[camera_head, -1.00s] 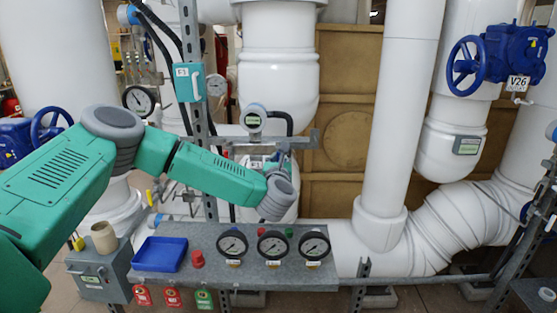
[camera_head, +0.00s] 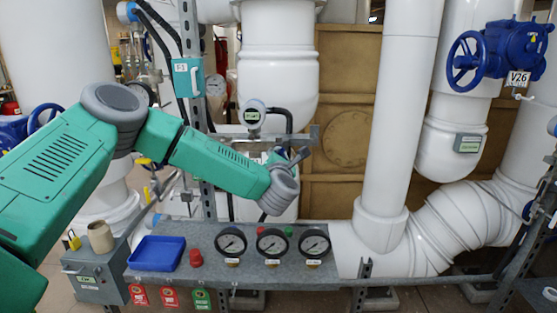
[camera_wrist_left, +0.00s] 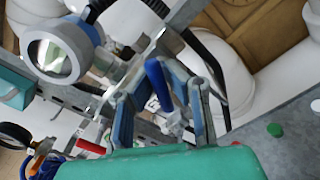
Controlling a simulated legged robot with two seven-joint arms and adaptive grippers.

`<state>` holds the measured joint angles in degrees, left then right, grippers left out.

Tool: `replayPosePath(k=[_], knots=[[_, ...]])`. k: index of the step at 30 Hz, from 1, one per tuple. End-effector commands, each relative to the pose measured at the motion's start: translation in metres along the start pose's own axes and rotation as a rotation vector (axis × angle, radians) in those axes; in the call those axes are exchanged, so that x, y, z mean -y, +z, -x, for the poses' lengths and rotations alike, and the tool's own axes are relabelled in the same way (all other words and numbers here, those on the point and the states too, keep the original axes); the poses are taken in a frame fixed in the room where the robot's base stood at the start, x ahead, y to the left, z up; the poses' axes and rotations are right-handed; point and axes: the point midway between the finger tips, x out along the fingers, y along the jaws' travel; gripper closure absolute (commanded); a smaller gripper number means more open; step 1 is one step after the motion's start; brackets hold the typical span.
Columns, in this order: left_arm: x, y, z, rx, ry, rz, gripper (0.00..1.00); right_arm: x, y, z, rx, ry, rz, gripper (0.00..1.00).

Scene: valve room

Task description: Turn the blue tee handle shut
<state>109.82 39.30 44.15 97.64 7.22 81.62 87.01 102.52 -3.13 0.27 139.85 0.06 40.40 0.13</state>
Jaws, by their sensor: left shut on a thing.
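The blue tee handle (camera_wrist_left: 158,86) shows in the left wrist view as a blue bar between the two fingers of my left gripper (camera_wrist_left: 162,95). My left gripper is shut on it. In the head view my left gripper (camera_head: 287,156) is at the pipe rack, just below a round display gauge, and the handle cannot be made out there behind the fingers and wrist. The handle's exact angle against its pipe is hard to tell. My right gripper is not in view.
A round display gauge (camera_head: 252,115) stands close above my left gripper; it is large in the left wrist view (camera_wrist_left: 56,50). Below is a grey shelf (camera_head: 300,272) with dial gauges (camera_head: 272,243) and a blue tray (camera_head: 157,253). A steel post (camera_head: 196,70) stands left of the gripper.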

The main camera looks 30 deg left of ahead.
Motion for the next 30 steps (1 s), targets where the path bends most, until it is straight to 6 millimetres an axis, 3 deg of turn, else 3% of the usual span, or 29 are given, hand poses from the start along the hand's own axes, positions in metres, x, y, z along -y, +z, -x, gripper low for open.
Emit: replayPosePath(k=[18,30], knots=[[0.0081,0.0039,0.0015,0.010,-0.006,-0.539,1.00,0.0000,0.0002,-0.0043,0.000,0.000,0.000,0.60],[0.0108,0.0025,0.0020,0.010,-0.010,-0.634,1.00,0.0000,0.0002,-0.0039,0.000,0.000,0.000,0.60]])
